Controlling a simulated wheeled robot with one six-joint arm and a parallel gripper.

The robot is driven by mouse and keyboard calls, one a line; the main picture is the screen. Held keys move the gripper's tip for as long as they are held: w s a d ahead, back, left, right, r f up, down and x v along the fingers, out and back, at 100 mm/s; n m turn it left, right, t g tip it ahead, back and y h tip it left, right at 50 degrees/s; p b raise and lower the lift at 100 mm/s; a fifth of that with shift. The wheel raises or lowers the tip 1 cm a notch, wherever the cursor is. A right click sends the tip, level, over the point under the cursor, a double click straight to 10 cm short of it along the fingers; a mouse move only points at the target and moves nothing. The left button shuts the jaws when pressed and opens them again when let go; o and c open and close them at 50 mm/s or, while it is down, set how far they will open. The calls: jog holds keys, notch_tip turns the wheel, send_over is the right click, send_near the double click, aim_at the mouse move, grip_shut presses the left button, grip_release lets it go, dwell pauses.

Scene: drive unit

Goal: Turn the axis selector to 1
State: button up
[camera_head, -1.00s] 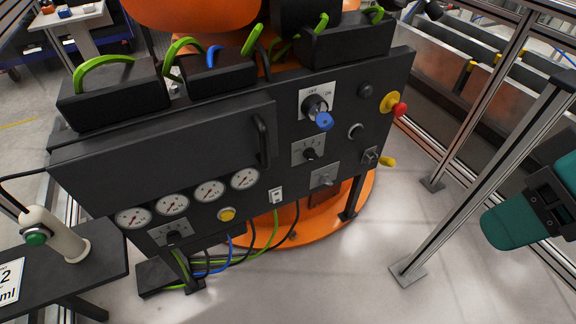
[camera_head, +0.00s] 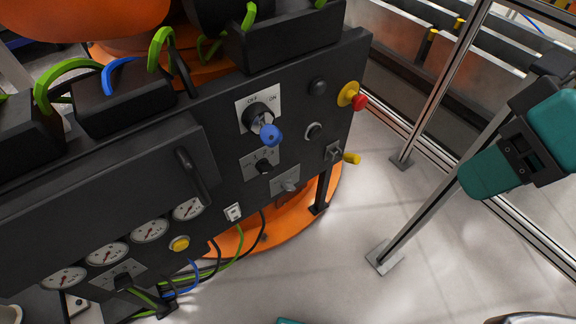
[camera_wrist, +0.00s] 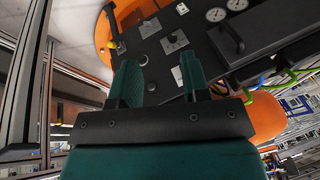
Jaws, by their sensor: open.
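The selector (camera_head: 264,166) is a black knob on a small grey plate with number marks, in the middle of the dark control panel (camera_head: 222,130). The marks are too small to tell which one the knob points at. It also shows in the wrist view as a dark knob on a plate (camera_wrist: 173,39), beyond the fingertips. My gripper (camera_wrist: 160,76) has two teal fingers, spread apart with nothing between them. It is apart from the panel. In the head view, teal parts of my arm show at the right.
Above the selector is an off/on switch with a blue padlock (camera_head: 270,135). A grey plate (camera_head: 285,181) lies below right. A red knob (camera_head: 360,103) and yellow handle (camera_head: 352,158) stick out at the right. A door handle (camera_head: 193,176) juts out left. A metal post (camera_head: 440,190) stands right.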

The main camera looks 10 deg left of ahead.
jog(key=w+a+f+n+t+b, duration=0.1)
jog(key=w+a+f+t+b, duration=0.15)
jog(key=f+b, duration=0.5)
jog(key=w+a+f+t+b, duration=0.1)
jog(key=w+f+b, duration=0.2)
jog(key=f+b, duration=0.4)
jog(key=n+t+y+b, duration=0.85)
jog(key=n+b, duration=0.55)
jog(key=b, duration=1.4)
send_near(267, 173)
jog(key=shift+m+y, duration=0.3)
jog(key=shift+y, duration=0.05)
jog(key=p+x, duration=0.3)
jog(key=x, duration=0.1)
jog(key=p+x, duration=0.2)
jog(key=x, duration=0.2)
jog(key=shift+w+a+f+p, duration=0.15)
jog(key=shift+w+f+p, duration=0.05)
jog(key=shift+w+p, duration=0.2)
jog(key=shift+w+a, duration=0.35)
jog(key=shift+a, duration=0.15)
grip_shut()
